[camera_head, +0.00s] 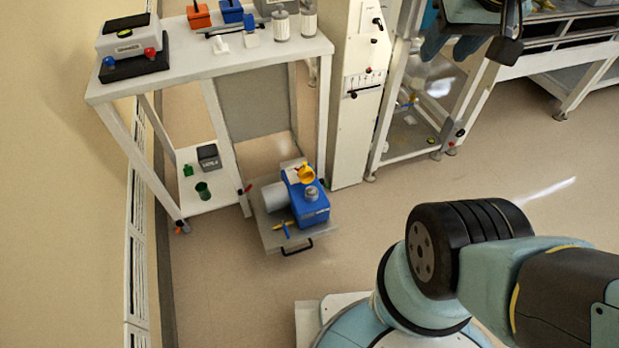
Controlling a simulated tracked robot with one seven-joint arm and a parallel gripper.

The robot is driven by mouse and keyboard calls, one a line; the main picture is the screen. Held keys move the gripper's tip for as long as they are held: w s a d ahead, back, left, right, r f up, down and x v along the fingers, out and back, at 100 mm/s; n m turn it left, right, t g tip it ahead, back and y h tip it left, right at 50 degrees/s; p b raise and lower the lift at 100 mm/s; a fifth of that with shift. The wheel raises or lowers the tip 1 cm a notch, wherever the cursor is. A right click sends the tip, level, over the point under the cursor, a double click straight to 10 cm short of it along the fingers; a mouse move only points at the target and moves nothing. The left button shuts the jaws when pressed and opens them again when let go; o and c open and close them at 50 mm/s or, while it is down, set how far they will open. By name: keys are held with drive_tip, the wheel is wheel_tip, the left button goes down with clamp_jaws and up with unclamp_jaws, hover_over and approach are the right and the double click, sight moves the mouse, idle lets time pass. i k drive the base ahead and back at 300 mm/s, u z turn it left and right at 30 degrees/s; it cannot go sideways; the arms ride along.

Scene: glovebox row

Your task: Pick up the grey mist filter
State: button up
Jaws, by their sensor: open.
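A small grey ribbed cylinder (311,193) stands on top of the blue pump (312,212), beside a yellow fitting (305,174); it may be the grey mist filter. Two light grey canisters (281,27) (309,19) stand at the right end of the white bench top; I cannot tell their kind for certain. My gripper (505,48) shows only in part at the top edge, right of centre. It is open, well to the right of the pump and apart from it, and no object shows in it.
The pump sits on a low grey cart (272,240) with a black handle, by the white bench (190,62). A white column (352,100) and a glazed cabinet with hanging blue gloves (435,47) stand right of it. The floor (400,190) before them is clear.

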sight(311, 192)
drive_tip(key=z, duration=1.3)
drive_tip(key=i, duration=0.1)
drive_tip(key=u, duration=3.1)
drive_tip(key=k, duration=1.35)
drive_tip(key=z, duration=1.25)
drive_tip(key=i, duration=1)
drive_tip(key=u, duration=0.05)
